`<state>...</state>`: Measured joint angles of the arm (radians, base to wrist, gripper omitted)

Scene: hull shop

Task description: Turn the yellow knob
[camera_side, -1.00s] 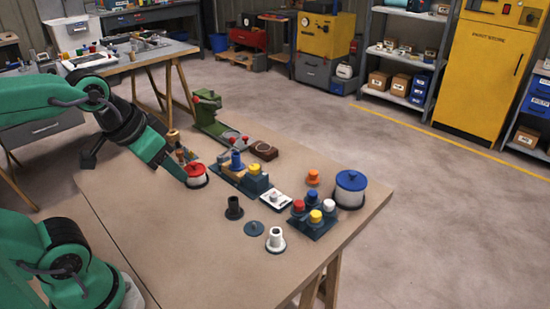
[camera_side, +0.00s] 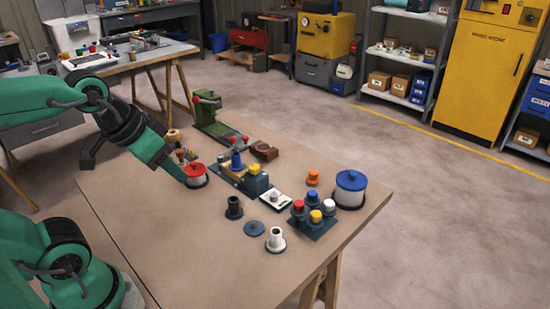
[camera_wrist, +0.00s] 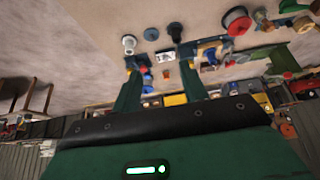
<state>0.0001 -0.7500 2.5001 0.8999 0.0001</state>
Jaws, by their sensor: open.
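A yellow knob (camera_side: 254,168) sits on a dark blue block near the table's middle. A second yellow knob (camera_side: 315,216) is in a cluster with red, white and blue knobs nearer the front right. I cannot tell which one the task means. In the wrist view my gripper (camera_wrist: 160,57) has its two fingers spread apart with no object held. In the side view my forearm reaches down beside a red-lidded pot (camera_side: 195,174), left of both yellow knobs; the fingers are not clear there. I cannot make out a yellow knob surely in the wrist view.
A blue-lidded pot (camera_side: 350,189), an orange knob (camera_side: 313,178), a black spool (camera_side: 234,207) and a white spool (camera_side: 275,239) stand around the knobs. A green device (camera_side: 208,115) stands at the back. The table's left front is bare.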

